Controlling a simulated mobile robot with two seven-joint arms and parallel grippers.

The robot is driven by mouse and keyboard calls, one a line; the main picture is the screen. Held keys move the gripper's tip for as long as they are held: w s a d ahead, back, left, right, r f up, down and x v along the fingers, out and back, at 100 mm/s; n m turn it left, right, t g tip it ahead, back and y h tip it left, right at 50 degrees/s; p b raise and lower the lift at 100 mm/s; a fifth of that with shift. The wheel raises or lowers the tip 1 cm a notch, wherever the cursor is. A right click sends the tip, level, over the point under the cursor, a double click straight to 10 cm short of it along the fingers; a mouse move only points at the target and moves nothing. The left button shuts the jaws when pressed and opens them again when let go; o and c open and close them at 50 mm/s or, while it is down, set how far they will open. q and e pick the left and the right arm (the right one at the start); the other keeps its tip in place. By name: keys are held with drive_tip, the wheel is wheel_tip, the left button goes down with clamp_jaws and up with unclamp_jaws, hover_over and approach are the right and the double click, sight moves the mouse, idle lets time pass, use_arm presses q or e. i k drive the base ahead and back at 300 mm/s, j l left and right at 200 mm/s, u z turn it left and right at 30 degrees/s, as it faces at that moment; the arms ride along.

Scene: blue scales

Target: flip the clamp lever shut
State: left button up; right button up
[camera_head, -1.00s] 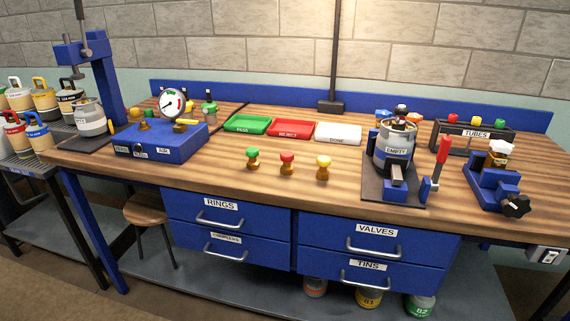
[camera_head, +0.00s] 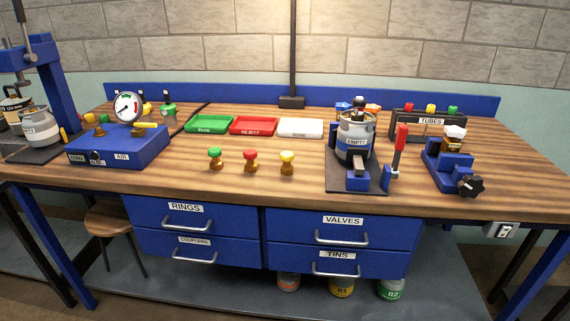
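The clamp lever has a red handle (camera_head: 401,138) and stands upright at the right front of a dark base plate (camera_head: 343,184). Its foot joins a small blue block (camera_head: 391,180). On the same plate a grey canister labelled EMPTY (camera_head: 357,140) sits in a blue clamp fixture, with a blue and metal block (camera_head: 358,178) in front of it. Neither of my grippers shows in the head view.
On the wooden bench (camera_head: 230,187) stand a blue vise with a black knob (camera_head: 470,186), a TUBES rack (camera_head: 428,121), green (camera_head: 209,125), red and white trays, several coloured stamps, and a blue gauge box (camera_head: 118,148). The bench front before the stamps is clear.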

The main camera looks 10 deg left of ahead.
sight(403, 129)
drive_tip(key=i+l+u, duration=0.25)
drive_tip(key=l+u, duration=0.3)
drive_tip(key=i+l+u, duration=0.25)
drive_tip(key=l, duration=0.15)
drive_tip(key=l+u, duration=0.25)
drive_tip(key=l, duration=0.05)
